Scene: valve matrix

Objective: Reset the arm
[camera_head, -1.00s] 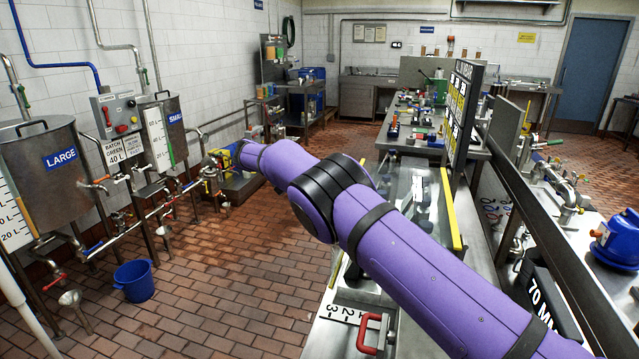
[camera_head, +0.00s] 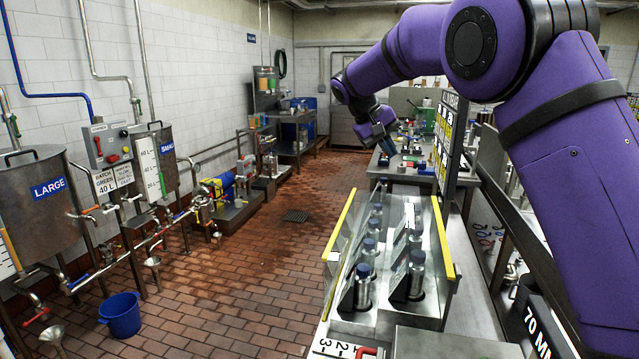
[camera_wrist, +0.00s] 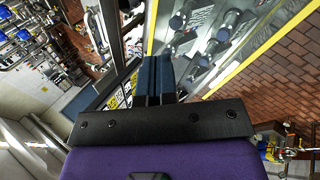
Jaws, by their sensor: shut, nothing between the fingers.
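My purple arm is raised and bent on the right of the head view, with my gripper (camera_head: 388,147) hanging at its far end, above the bench line and in front of the back bench. In the wrist view my gripper's dark blue fingers (camera_wrist: 152,78) are together with nothing between them. The gripper touches nothing that I can see. The clear-sided rack (camera_head: 338,255) with its yellow edges stands below and nearer than the gripper. It holds several metal bottles (camera_head: 363,285) with blue caps.
At left stand the LARGE tank (camera_head: 45,215), the SMALL tank (camera_head: 155,165) and pipes with valves. A blue bucket (camera_head: 121,314) is on the tiled floor. A black sign board (camera_head: 447,145) stands right of the gripper. The floor (camera_head: 250,290) between tanks and bench is largely clear.

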